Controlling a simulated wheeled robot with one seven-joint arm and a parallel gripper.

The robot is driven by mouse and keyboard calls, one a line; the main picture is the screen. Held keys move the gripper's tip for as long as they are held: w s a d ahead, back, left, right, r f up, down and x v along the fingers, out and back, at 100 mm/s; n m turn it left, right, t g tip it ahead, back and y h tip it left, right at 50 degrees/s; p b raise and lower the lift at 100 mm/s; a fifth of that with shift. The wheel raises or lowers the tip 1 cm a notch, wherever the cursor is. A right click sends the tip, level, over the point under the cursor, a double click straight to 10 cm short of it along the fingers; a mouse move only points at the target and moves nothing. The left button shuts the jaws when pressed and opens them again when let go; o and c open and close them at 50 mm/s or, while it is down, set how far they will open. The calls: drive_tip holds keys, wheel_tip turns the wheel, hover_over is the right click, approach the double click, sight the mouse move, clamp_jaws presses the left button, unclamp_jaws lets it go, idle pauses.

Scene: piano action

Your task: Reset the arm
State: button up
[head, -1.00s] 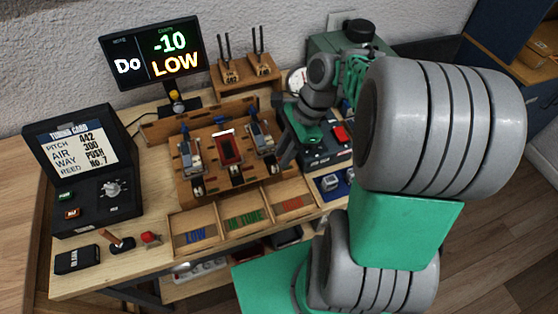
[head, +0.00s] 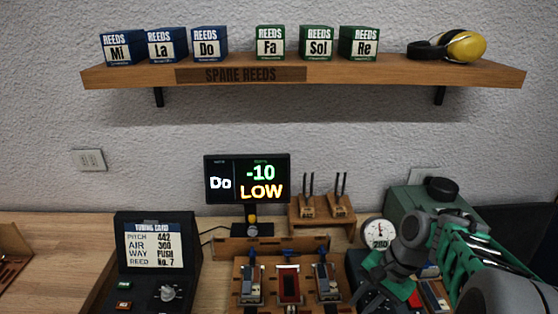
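My arm comes in from the lower right of the head view. My gripper (head: 372,287) is low over the right part of the bench, beside the wooden reed rack (head: 288,272). Its fingers are small and partly merge with the dark device behind them, so I cannot tell whether they are open or shut. Nothing is clearly seen between them. The rack holds several reed units, with a red one in the middle. The tuner screen (head: 247,179) behind the rack reads Do, -10, LOW.
A shelf (head: 348,76) on the wall carries blue and green reed boxes and yellow earmuffs (head: 466,45). The tuning card case (head: 157,262) stands at the left. A round gauge (head: 377,232) and a green machine (head: 412,203) stand behind my arm.

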drive_tip(key=s+d+f+n+h, duration=0.2)
drive_tip(key=s+d+n+h, duration=0.15)
drive_tip(key=s+n, duration=0.2)
drive_tip(key=w+a+r+n+t, duration=0.1)
drive_tip(key=a+r+n+t, duration=0.2)
drive_tip(key=a+r, duration=0.4)
drive_tip(key=shift+w+a+r+n, duration=0.25)
drive_tip(key=shift+a+n, duration=0.2)
drive_tip(key=shift+a, duration=0.6)
